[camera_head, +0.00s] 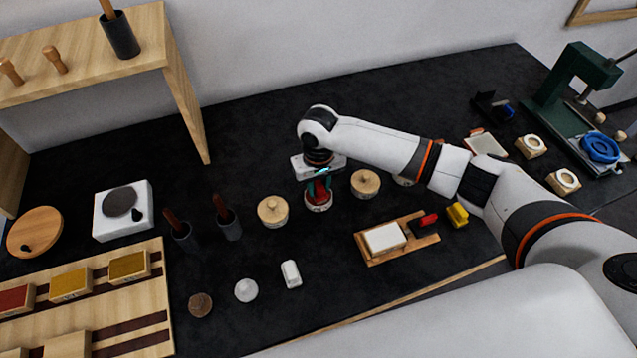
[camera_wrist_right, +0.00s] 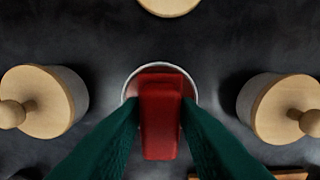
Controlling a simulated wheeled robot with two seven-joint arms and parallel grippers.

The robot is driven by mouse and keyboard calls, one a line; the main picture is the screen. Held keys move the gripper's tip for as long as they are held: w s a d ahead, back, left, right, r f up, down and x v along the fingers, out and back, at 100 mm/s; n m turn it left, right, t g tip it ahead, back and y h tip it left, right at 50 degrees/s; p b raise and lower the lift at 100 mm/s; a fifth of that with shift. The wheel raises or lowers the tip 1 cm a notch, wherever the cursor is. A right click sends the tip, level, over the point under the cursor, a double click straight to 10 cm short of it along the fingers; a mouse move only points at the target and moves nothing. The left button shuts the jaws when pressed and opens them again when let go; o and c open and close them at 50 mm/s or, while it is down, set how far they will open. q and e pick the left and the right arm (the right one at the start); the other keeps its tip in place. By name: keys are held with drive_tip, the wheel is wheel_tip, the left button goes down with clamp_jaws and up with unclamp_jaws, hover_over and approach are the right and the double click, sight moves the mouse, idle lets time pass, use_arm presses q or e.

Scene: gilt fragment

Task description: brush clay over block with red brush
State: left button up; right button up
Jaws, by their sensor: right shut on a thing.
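My right gripper (camera_head: 320,186) points down over a small round pot of red clay (camera_head: 318,203) in the middle of the table. In the right wrist view its green fingers (camera_wrist_right: 160,115) are shut on a red brush (camera_wrist_right: 160,120), which hangs over or in the white-rimmed pot (camera_wrist_right: 128,88). I cannot tell whether the brush tip touches the clay. The white block (camera_head: 385,238) lies on a wooden board (camera_head: 374,260) to the right and nearer to me. My left gripper is not in view.
Lidded wooden-topped pots stand left (camera_head: 272,209) and right (camera_head: 365,182) of the clay pot, close to the gripper. A red-and-black piece (camera_head: 427,220) lies on the board beside a yellow piece (camera_head: 457,214). Two dark cups (camera_head: 229,226) hold handles. A green press (camera_head: 572,85) stands far right.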

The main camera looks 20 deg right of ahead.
sight(319, 184)
drive_tip(key=shift+s+f+p, duration=0.15)
drive_tip(key=shift+f+p, duration=0.05)
drive_tip(key=shift+p, duration=0.25)
idle(1.8)
wheel_tip(319, 184, up, 7)
drive_tip(key=p, duration=0.8)
drive_tip(key=shift+r+p, duration=0.2)
drive_tip(key=shift+p, duration=0.15)
drive_tip(key=shift+f, duration=0.1)
idle(0.4)
